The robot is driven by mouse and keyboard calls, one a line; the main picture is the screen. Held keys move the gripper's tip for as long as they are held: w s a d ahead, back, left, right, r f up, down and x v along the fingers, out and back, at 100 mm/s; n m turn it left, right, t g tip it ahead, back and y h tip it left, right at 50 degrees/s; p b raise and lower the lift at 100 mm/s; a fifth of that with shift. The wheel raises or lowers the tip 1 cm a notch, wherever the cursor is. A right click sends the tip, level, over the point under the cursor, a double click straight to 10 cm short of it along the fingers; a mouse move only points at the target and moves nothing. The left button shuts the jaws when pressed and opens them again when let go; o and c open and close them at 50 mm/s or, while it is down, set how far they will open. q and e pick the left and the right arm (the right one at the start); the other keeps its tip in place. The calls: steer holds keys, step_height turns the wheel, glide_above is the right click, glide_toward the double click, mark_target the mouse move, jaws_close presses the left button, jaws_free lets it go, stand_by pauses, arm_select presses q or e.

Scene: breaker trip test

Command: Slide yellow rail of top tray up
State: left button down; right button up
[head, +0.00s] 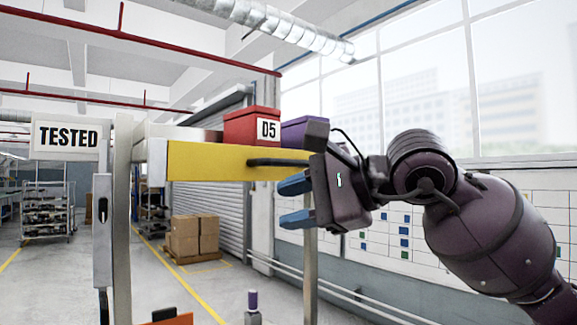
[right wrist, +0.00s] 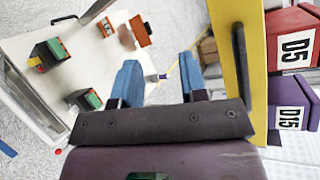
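The yellow rail (head: 215,160) runs along the front of the raised top tray (head: 180,132), with a dark bar handle (head: 262,162) on its face. My right gripper (head: 292,201) is at the rail's right end, fingers pointing left, just below the handle. Its blue fingers are apart with nothing between them. In the right wrist view the open fingers (right wrist: 160,75) are beside the yellow rail (right wrist: 258,60) and its dark handle (right wrist: 241,65), not around them. My left gripper is not in view.
A red box marked D5 (head: 252,126) and a purple box (head: 303,131) stand on the top tray. A "TESTED" sign (head: 68,137) and a grey post (head: 122,220) are at left. Below, a white surface (right wrist: 125,35) holds several small parts.

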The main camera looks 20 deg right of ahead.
mark_target(292, 161)
steer(key=d+r+t+h, duration=0.4)
steer(key=d+r+h, duration=0.15)
steer(key=r, duration=0.25)
steer(key=shift+m+y, duration=0.25)
steer(key=shift+m, duration=0.05)
steer(key=p+x, duration=0.1)
steer(key=x, duration=0.7)
steer(key=shift+w+a+r, duration=0.1)
steer(key=shift+w+a, duration=0.1)
steer(key=shift+w+a+f, duration=0.2)
steer(key=shift+w+f, duration=0.05)
steer(key=shift+w, duration=0.4)
steer(key=c, duration=0.7)
jaws_close()
